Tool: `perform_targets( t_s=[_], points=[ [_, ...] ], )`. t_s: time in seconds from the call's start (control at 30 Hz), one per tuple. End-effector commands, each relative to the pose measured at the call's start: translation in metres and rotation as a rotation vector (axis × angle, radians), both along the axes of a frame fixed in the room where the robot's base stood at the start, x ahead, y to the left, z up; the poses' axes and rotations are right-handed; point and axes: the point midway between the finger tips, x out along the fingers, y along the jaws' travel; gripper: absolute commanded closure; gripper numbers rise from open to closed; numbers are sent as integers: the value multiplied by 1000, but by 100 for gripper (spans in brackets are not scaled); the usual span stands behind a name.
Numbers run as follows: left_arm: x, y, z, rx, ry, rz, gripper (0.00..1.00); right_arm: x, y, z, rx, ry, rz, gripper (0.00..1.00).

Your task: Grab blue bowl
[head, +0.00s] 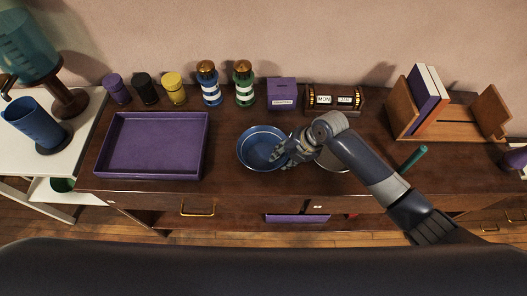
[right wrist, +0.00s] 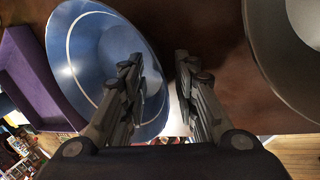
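The blue bowl (head: 259,143), with a white ring inside, stands on the dark wooden cabinet top, right of the purple tray. My right gripper (head: 283,156) is at the bowl's right side. In the right wrist view the bowl (right wrist: 92,45) fills the upper left. There my right gripper (right wrist: 160,62) has its fingers apart, one over the bowl and one outside its right edge. The rim shows between them; contact cannot be told. My left gripper is not in view.
A pale metallic bowl (head: 330,158) stands close right, partly behind my right arm; it also shows in the wrist view (right wrist: 285,65). The purple tray (head: 203,160) lies left. Jars, shakers (head: 243,84), a purple box (head: 281,92) and a day calendar (head: 334,100) line the back.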

Motion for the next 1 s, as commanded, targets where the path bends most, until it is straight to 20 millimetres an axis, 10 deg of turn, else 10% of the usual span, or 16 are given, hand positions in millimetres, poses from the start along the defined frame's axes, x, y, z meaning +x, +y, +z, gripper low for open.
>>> perform_targets(
  t_s=[0.2,1.0],
  points=[
    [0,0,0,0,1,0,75,0,0,0,0,0,0,100],
    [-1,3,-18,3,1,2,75,-2,0,36,2,-5,3,100]
  ],
)
